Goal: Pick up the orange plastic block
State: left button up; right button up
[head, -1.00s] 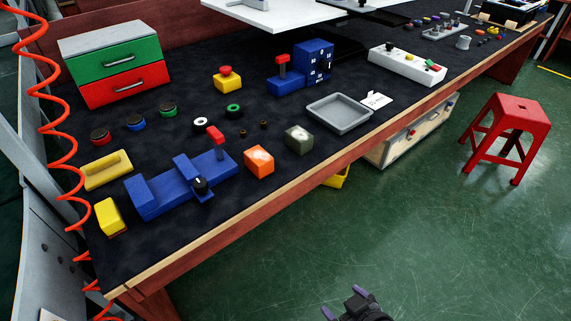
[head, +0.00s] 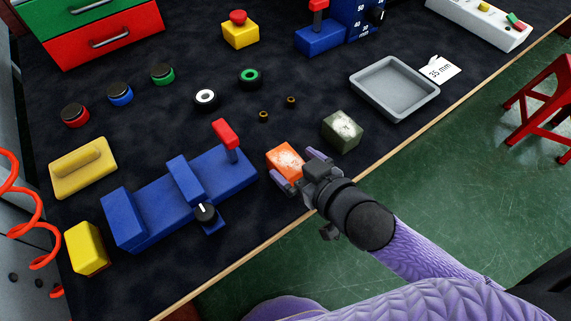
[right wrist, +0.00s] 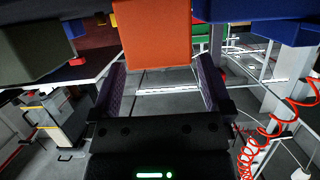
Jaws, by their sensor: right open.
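The orange plastic block (head: 284,158), with a worn whitish top, lies on the dark mat right of the blue vise-like fixture. My right gripper (head: 296,170) is open and low at the block's front side, its two purple fingers on either side of the block's near end. In the right wrist view the orange block (right wrist: 152,35) stands just ahead, between the tips of the open right gripper (right wrist: 160,68). I cannot tell whether the fingers touch it. My left gripper is not in view.
A dark green block (head: 342,132) lies close to the right, and the blue fixture (head: 180,195) with a red handle close to the left. A grey tray (head: 395,88) is farther right. Two small brass rings (head: 264,117) lie behind. The table's wooden edge (head: 240,255) runs in front.

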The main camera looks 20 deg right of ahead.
aim_at(289, 162)
jog(key=b+x, duration=0.1)
jog(key=x, duration=0.2)
jog(key=shift+f, duration=0.3)
jog(key=shift+r, duration=0.1)
jog(key=c, duration=1.2)
